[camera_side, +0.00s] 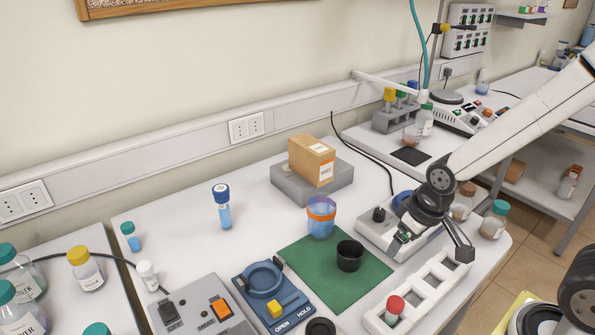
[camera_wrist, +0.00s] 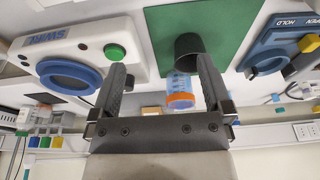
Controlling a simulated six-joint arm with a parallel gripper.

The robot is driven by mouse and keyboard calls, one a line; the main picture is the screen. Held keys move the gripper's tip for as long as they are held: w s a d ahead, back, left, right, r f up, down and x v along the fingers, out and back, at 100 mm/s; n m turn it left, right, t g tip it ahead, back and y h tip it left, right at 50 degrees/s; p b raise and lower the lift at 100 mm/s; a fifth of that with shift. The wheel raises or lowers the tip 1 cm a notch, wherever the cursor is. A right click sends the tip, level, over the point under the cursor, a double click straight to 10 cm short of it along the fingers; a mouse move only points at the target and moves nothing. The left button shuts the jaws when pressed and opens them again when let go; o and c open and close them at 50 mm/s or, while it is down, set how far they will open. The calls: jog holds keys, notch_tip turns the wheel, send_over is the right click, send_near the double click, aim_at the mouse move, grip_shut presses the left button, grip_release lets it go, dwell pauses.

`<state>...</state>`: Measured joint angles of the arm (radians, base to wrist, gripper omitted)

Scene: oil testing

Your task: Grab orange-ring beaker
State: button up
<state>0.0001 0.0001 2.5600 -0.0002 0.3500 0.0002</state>
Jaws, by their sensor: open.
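The orange-ring beaker (camera_side: 321,219) is clear with blue liquid and an orange band near its top. It stands upright at the back edge of the green mat (camera_side: 304,281). A black cup (camera_side: 349,257) stands on the mat in front of it. My gripper (camera_side: 437,240) is open and empty, to the right of the beaker and apart from it, above the white equipment. In the wrist view the beaker (camera_wrist: 180,92) shows beyond the open fingers (camera_wrist: 160,78), partly hidden by the black cup (camera_wrist: 189,53).
A cardboard box (camera_side: 312,161) on a grey block stands behind the beaker. A blue-capped bottle (camera_side: 222,207) stands to its left. A blue open/hold device (camera_side: 272,292), a white rack (camera_side: 418,292) and a stirrer (camera_side: 381,226) surround the mat.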

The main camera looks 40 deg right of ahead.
jog(key=c, duration=0.5)
jog(key=shift+c, duration=0.2)
jog(key=m+t+h, duration=0.6)
jog(key=m+t, duration=0.1)
send_over(321, 217)
jog(key=s+a, duration=0.1)
jog(key=s, duration=0.2)
jog(key=shift+s+d+m+g+h, duration=0.2)
jog(key=shift+s+m+g+h, duration=0.4)
jog(key=shift+m+h, duration=0.55)
